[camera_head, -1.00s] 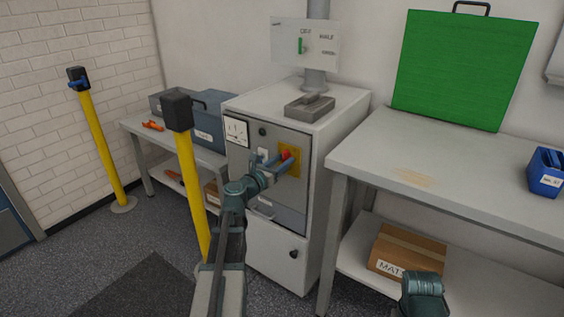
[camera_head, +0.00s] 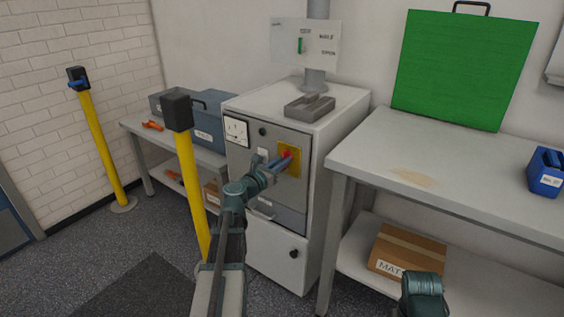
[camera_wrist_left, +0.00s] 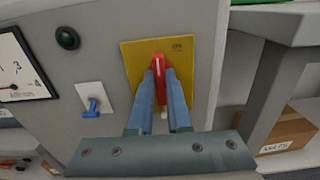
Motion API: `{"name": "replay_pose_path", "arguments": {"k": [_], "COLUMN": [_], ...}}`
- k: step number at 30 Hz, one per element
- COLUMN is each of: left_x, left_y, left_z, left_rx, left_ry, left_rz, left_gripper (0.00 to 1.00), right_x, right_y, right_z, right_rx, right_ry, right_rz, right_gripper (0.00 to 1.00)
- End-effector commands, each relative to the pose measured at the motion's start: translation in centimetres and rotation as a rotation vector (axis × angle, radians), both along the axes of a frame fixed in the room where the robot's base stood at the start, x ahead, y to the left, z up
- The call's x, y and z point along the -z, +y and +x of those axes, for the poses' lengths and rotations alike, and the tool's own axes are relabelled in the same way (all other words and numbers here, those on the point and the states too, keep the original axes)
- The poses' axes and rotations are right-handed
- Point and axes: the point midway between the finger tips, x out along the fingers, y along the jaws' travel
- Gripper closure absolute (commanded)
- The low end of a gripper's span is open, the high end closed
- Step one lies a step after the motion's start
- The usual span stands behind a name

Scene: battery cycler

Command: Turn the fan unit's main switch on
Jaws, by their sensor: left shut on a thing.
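The fan unit is a grey-white cabinet (camera_head: 283,240) in the middle of the head view. Its front panel carries a yellow plate (camera_head: 294,168) with a red rotary switch handle (camera_head: 287,154). In the left wrist view the red handle (camera_wrist_left: 159,72) stands about upright on the yellow plate (camera_wrist_left: 188,60). My left gripper (camera_head: 280,160) reaches the plate, and its blue fingers (camera_wrist_left: 161,85) are shut on the red handle from both sides.
A dial gauge (camera_wrist_left: 20,68), a dark round knob (camera_wrist_left: 67,38) and a blue toggle (camera_wrist_left: 92,107) sit left of the plate. A yellow post (camera_head: 192,190) stands close left of my arm. A workbench (camera_head: 420,170) stands right of the cabinet.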

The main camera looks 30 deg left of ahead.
Motion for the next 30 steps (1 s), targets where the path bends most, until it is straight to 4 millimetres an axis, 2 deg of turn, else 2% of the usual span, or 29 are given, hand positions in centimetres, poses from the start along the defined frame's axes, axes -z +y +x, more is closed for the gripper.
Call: {"name": "replay_pose_path", "arguments": {"k": [5,6,10,18,21,26,30], "left_x": [0.0,0.0,0.0,0.0,0.0,0.0,0.0], "left_y": [0.0,0.0,0.0,0.0,0.0,0.1,0.3], "left_z": [0.0,0.0,0.0,0.0,-0.6,-3.3,-6.5], "left_rx": [0.0,0.0,0.0,0.0,-0.001,-0.003,-0.003], "left_ry": [0.0,0.0,0.0,0.0,0.0,0.0,0.0], "left_rz": [0.002,0.001,0.001,0.0,0.0,0.0,0.0], "left_gripper": [1.0,0.77,0.54,0.54,0.54,0.54,0.54], "right_x": [0.0,0.0,0.0,0.0,0.0,0.0,0.0], "right_y": [0.0,0.0,0.0,0.0,0.0,0.0,0.0], "right_z": [0.0,0.0,0.0,0.0,0.0,0.0,0.0], "right_rx": [0.0,0.0,0.0,0.0,0.0,0.0,0.0], "right_ry": [0.0,0.0,0.0,0.0,0.0,0.0,0.0], "right_rz": [0.0,0.0,0.0,0.0,0.0,0.0,0.0], "right_gripper": [0.28,0.28,0.28,0.28,0.28,0.28,0.28]}}
